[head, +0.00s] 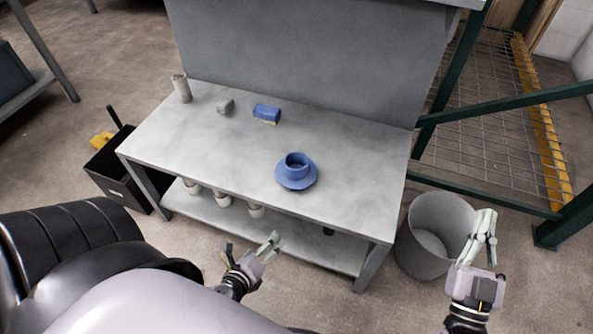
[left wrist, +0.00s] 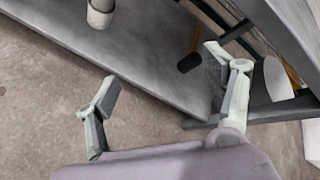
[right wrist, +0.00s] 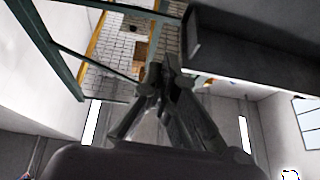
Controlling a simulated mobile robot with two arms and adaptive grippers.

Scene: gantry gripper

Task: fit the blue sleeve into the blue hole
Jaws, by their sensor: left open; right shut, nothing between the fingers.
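The blue sleeve (head: 267,113) lies on its side on the grey table, toward the back, with a small tan patch at its lower edge. A blue round piece with a wide flange and a raised open ring (head: 296,183) stands on the table right of centre; its opening faces up and looks empty. My left gripper (head: 250,245) is open and empty in front of the table's front edge, apart from both blue things; its spread fingers show in the left wrist view (left wrist: 163,64). My right gripper (head: 485,222) is shut and empty, right of the table; its closed fingers show in the right wrist view (right wrist: 165,75).
Several pale cups stand on the lower shelf. A grey bin (head: 428,243) stands right; a black box (head: 112,170) stands left.

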